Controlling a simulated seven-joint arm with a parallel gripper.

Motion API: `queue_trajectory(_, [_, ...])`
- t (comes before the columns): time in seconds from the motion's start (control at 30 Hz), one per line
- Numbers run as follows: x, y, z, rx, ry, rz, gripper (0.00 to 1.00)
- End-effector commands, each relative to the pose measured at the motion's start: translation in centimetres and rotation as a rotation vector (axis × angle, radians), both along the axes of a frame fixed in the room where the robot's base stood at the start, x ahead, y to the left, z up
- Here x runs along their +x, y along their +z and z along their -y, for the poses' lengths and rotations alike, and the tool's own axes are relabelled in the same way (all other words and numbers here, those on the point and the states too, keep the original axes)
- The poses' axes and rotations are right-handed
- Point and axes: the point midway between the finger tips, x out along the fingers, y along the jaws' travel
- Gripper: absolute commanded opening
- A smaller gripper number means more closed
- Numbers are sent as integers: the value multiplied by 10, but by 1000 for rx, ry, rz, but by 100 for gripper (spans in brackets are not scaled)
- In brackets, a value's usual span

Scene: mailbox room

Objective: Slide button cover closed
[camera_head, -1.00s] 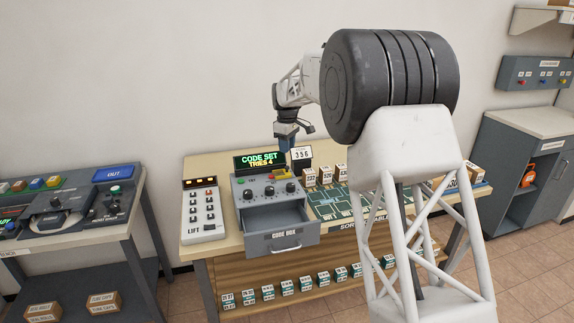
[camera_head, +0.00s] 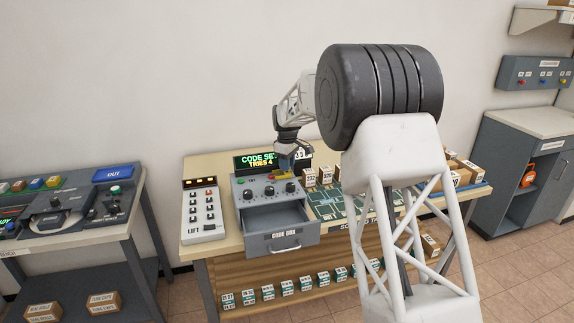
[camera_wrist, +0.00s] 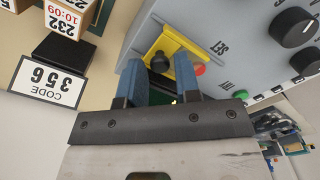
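The yellow button cover (camera_wrist: 178,45) sits on top of the grey code box (camera_head: 244,196), with a dark round knob (camera_wrist: 160,63) on it. A red button (camera_wrist: 199,69) shows uncovered beside the cover, near the SET label. My gripper (camera_wrist: 157,65) is open, its two blue fingers on either side of the knob with gaps visible. Whether the fingers touch the cover cannot be told. In the head view my gripper (camera_head: 285,167) is low over the back right of the box and hides part of the cover (camera_head: 284,176).
The CODE 356 sign (camera_wrist: 47,80) and small parcels (camera_wrist: 70,15) stand close beside my gripper. The box has several black dials (camera_wrist: 292,27) and an open drawer (camera_head: 280,240) in front. The CODE SET display (camera_head: 258,161) stands behind. The lift keypad (camera_head: 203,209) is at left.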

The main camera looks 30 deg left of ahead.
Motion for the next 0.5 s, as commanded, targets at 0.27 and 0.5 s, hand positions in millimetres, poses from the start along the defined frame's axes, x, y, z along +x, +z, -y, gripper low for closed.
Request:
queue_trajectory(0.27, [0,-4,0,1,0,1,30])
queue_trajectory(0.5, [0,-3,0,1,0,1,11])
